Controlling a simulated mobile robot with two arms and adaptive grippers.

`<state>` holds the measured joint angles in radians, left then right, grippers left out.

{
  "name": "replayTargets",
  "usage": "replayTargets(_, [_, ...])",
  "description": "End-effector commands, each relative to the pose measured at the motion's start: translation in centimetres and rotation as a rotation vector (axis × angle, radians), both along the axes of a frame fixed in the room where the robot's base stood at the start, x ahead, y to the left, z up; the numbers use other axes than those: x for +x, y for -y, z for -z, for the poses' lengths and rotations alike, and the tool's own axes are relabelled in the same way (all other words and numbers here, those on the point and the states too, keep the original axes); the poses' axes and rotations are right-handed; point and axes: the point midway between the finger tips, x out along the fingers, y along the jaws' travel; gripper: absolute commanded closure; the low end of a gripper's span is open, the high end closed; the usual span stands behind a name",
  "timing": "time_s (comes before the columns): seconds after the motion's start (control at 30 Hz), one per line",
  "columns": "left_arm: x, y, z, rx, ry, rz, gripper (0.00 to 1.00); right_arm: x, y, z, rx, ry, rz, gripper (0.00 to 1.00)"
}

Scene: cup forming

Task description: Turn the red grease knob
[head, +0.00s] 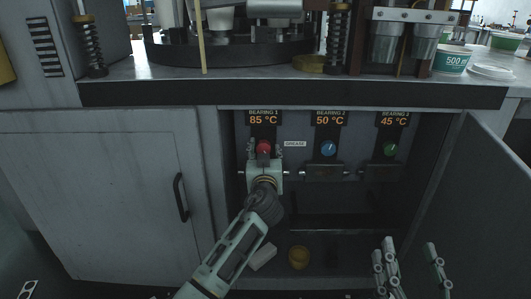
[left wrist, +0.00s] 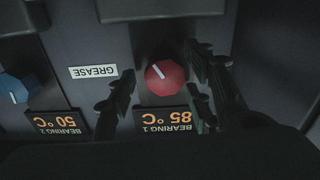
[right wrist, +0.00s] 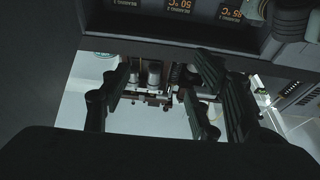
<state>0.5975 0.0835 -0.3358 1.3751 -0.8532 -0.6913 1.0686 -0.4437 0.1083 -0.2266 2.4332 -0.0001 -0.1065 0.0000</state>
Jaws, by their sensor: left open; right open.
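The red grease knob (head: 263,147) is on the panel in the open cabinet, under the Bearing 1 display reading 85 °C. In the left wrist view the red knob (left wrist: 165,77) has a white pointer line and sits between the fingers. My left gripper (head: 264,160) is open in front of the knob; its fingers (left wrist: 160,92) stand either side, with a gap on the left and the right finger closer. Whether a finger touches it, I cannot tell. My right gripper (head: 410,268) is open and empty at the lower right, and its fingers show in the right wrist view (right wrist: 155,95).
A blue knob (head: 328,149) and a green knob (head: 390,150) sit to the right under their displays. A grease label (head: 295,144) is beside the red knob. The closed cabinet door (head: 110,205) is left; an open door (head: 480,190) is right. The counter edge (head: 290,95) overhangs above.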

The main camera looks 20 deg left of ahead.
Motion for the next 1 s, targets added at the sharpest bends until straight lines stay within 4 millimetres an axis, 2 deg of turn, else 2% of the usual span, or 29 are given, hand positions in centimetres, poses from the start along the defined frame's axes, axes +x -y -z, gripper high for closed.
replayTargets(0.2, [1.6, -0.5, 0.1, 0.001, 0.000, 0.000, 0.53, -0.6, -0.1, -1.8, 0.027, 0.097, -0.006, 0.44])
replayTargets(0.5, [1.8, -0.5, 0.1, 0.000, -0.001, 0.000, 0.53, -0.7, -0.1, -2.1, 0.031, 0.111, -0.007, 0.44])
replayTargets(1.0, [1.7, -0.4, 0.1, -0.001, -0.002, 0.003, 0.94, -0.7, -0.1, -2.1, 0.030, 0.109, -0.007, 0.44])
